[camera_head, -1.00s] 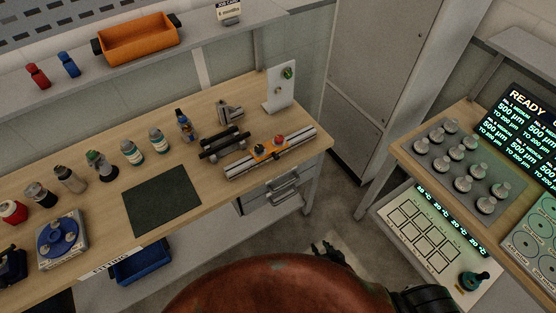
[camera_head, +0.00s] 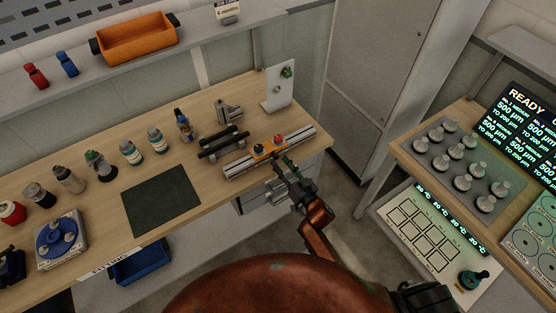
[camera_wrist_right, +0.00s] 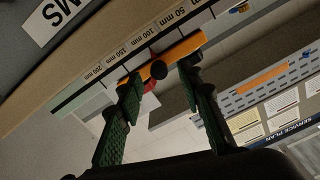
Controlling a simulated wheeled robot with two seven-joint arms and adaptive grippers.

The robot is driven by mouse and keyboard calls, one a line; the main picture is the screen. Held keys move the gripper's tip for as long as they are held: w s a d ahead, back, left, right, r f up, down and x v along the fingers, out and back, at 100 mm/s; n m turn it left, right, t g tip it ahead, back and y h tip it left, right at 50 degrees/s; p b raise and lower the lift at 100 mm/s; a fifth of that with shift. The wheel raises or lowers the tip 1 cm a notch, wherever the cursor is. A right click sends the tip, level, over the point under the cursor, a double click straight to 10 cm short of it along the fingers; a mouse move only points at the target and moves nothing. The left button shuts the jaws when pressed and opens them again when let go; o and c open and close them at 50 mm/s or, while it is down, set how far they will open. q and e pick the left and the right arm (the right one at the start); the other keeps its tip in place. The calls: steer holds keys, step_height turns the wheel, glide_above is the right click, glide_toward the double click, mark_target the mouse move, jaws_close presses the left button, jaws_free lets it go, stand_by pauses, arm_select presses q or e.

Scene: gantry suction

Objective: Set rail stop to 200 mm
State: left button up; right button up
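The rail (camera_head: 302,137) lies near the right front of the wooden bench. An orange stop carriage (camera_head: 261,153) with a red knob (camera_head: 278,141) and a dark knob sits on it. In the right wrist view the orange carriage (camera_wrist_right: 183,49) lies along a scale (camera_wrist_right: 140,45) marked 50 to 200 mm; I cannot tell its exact reading. My right gripper (camera_head: 280,164) is at the rail's front side, close to the carriage. In the wrist view its green-padded fingers (camera_wrist_right: 160,76) are apart, with the dark knob between their tips; contact is unclear. My left gripper is out of view.
A black-handled fixture (camera_head: 223,145) stands behind the rail, and a white upright plate (camera_head: 279,92) behind its right part. Bottles (camera_head: 157,140) and a dark mat (camera_head: 162,200) are to the left. Drawer handles show below the bench edge. A second bench with weights (camera_head: 470,165) is right.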

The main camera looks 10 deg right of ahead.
mark_target(271, 150)
steer(key=shift+x, duration=1.25)
steer(key=shift+c, duration=0.6)
jaws_close()
steer(key=shift+d, duration=0.15)
